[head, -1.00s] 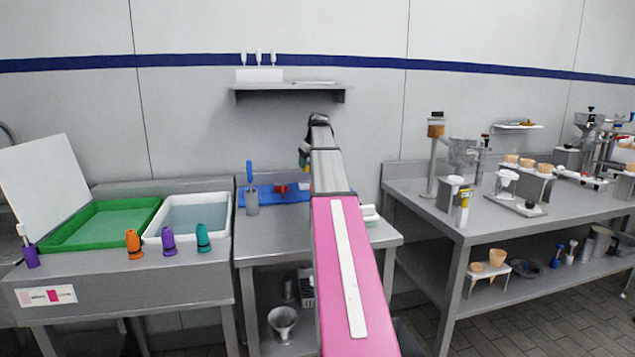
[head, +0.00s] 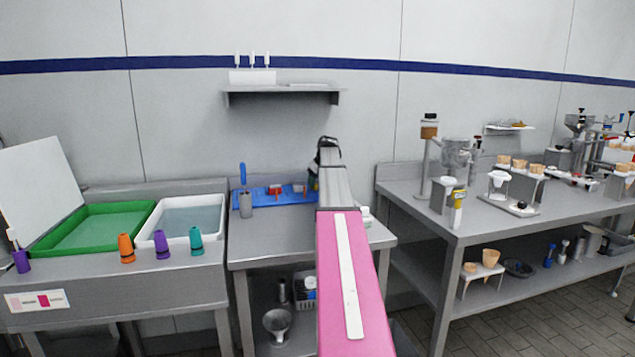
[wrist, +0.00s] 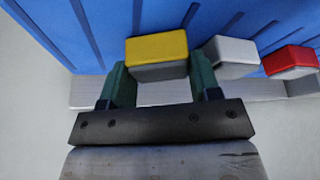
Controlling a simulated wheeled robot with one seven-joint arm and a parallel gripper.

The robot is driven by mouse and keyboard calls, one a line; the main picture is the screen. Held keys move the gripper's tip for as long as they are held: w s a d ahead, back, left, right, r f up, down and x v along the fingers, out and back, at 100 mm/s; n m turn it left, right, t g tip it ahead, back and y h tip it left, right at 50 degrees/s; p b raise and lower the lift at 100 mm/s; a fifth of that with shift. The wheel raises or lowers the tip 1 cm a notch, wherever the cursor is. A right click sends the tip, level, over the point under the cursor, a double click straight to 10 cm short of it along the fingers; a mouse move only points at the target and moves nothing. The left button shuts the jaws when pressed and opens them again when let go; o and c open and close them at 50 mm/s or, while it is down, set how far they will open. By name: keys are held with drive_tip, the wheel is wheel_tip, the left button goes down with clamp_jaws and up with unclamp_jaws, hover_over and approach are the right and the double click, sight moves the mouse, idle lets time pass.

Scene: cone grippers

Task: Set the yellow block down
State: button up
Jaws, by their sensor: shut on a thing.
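My gripper (wrist: 162,72) shows in the wrist view with its two green fingers shut on the yellow block (wrist: 157,47), one finger on each side. The block has a yellow top and a grey lower part. It is over or on the blue mat (wrist: 40,22); I cannot tell whether it touches it. A white-grey block (wrist: 233,52) is just right of the right finger, and a red block (wrist: 290,62) is farther right. In the head view, the blue mat (head: 290,199) lies at the back of the middle table, and my pink arm hides most of the gripper.
A blue-handled tool (head: 242,185) stands at the mat's left end. The middle table's front (head: 275,235) is clear. A green tray (head: 100,232) and a white basin (head: 163,213) are at left. The right table (head: 420,205) holds several stands and cones.

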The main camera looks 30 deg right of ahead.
drive_tip(key=shift+f, duration=0.15)
drive_tip(key=o, duration=0.7)
drive_tip(key=v, duration=1.2)
drive_tip(key=shift+w, duration=0.1)
